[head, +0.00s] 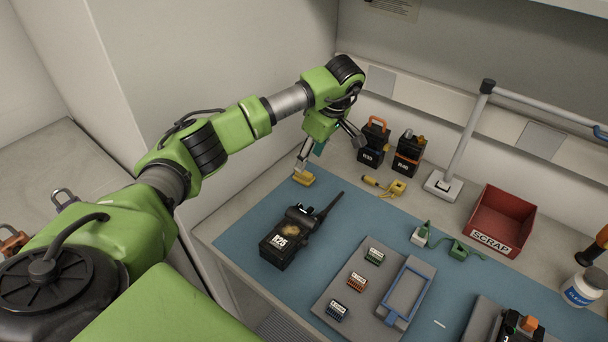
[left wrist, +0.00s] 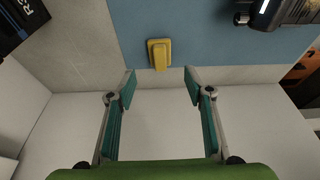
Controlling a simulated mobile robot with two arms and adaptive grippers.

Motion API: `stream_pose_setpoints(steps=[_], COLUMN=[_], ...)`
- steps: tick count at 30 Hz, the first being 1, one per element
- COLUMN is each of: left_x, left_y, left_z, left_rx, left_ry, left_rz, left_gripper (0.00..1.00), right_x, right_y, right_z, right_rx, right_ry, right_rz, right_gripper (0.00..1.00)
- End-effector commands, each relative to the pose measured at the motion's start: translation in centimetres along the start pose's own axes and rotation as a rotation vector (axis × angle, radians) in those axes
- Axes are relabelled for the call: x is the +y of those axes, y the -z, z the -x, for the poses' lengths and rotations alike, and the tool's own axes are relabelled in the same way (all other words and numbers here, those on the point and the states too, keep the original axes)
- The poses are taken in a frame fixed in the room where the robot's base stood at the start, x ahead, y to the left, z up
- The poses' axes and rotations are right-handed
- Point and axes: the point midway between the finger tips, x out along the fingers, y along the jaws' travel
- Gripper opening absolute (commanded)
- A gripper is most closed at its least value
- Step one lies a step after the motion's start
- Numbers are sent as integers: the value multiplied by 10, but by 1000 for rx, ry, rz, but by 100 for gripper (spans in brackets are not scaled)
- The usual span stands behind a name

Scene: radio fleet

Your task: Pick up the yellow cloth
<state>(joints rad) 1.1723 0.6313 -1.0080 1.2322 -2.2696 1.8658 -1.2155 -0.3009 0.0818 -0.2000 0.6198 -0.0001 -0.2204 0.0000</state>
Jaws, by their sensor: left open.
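The yellow cloth (head: 305,180) is a small folded pad. It lies at the back left corner of the blue mat and also shows in the left wrist view (left wrist: 159,53), across the mat's edge. My left gripper (head: 328,153) is open and empty above the bench, close to the cloth. In the left wrist view my two fingers (left wrist: 159,86) are spread wide, with the cloth beyond the tips and roughly centred between them. One fingertip overlaps the cloth in the head view; I cannot tell whether they touch. My right gripper is not in view.
A black radio (head: 291,235) lies on the blue mat (head: 340,230) in front of the cloth. Two dark battery-like packs (head: 372,144) stand behind, near a yellow corded item (head: 392,187). A red scrap bin (head: 500,218) and a grey post (head: 465,135) are farther right.

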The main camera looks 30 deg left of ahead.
Motion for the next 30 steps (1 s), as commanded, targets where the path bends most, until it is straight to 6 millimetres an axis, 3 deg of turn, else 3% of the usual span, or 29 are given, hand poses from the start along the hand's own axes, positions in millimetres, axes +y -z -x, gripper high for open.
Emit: stream_pose_setpoints(steps=[8, 16, 25, 29, 30], left_x=[-1, -1, 0, 0, 0], left_y=[-2, -4, -3, -3, -3], left_z=[-22, -60, -66, -66, -66], left_rx=[-2, -3, -1, -1, -2], left_ry=[1, 0, -3, -3, -3], left_rz=[-3, -2, -1, -2, -2], left_gripper=[47, 47, 47, 16, 12], right_x=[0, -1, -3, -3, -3], right_y=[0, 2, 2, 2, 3], right_z=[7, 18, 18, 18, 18], right_rx=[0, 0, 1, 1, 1], right_ry=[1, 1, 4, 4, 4], right_rz=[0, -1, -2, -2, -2], right_gripper=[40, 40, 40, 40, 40])
